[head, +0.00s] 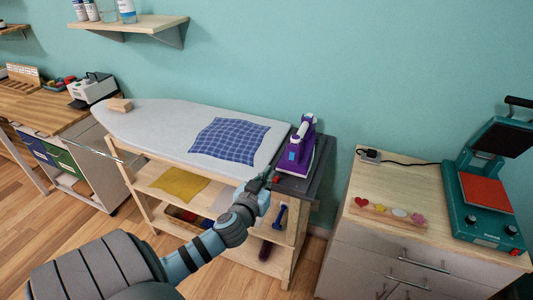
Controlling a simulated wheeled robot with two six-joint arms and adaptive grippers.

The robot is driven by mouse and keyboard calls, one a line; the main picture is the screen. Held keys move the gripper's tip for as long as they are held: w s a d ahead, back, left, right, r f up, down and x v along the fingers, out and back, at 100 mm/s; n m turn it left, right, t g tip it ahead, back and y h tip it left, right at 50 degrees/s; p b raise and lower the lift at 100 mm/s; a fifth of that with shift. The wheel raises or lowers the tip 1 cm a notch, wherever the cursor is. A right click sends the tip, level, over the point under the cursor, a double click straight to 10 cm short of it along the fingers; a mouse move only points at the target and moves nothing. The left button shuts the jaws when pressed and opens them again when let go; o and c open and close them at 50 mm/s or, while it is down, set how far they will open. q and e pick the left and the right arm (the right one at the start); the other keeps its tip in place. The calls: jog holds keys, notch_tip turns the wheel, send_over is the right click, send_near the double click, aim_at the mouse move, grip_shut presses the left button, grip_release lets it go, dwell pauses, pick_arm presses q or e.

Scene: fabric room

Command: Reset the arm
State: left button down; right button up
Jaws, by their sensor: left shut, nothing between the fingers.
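My left arm reaches in from the bottom left of the head view. Its gripper (268,178) is shut and empty, near the front right edge of the ironing board (160,112). I cannot tell whether the gripper touches the rest. A blue checked cloth (230,140) lies flat on the board, left of the iron. My right gripper is not in view.
A wooden block (119,105) sits on the board's left end. Shelves below hold a yellow cloth (180,184) and other items. On the right, a cabinet (370,258) carries a heat press (487,190) and a strip of shapes (388,211). A wall shelf (150,23) hangs above.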

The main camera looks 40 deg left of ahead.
pick_arm(q)
jog(key=shift+s+d+r, duration=0.2)
jog(key=shift+s+d, duration=0.05)
jog(key=shift+s, duration=0.3)
jog(key=s+a+f+m+g+h, duration=0.1)
jog(key=s+f+m+g, duration=0.35)
jog(key=f, duration=0.95)
jog(key=s+f+m+g+h, duration=0.15)
jog(key=s+f, duration=0.55)
jog(key=f, duration=0.7)
jog(key=s+d+f+g, duration=0.4)
jog(key=s+f+g, duration=0.1)
jog(key=s+f, duration=0.8)
jog(key=s+d+f+g+h, duration=0.1)
jog(key=s+d+f, duration=0.1)
jog(key=s+d, duration=0.3)
jog(key=s+d+f+n+g+h, duration=0.1)
jog(key=s+d, duration=0.4)
jog(key=s, duration=0.5)
jog(key=shift+f+g, duration=0.4)
jog(key=shift+f, duration=0.1)
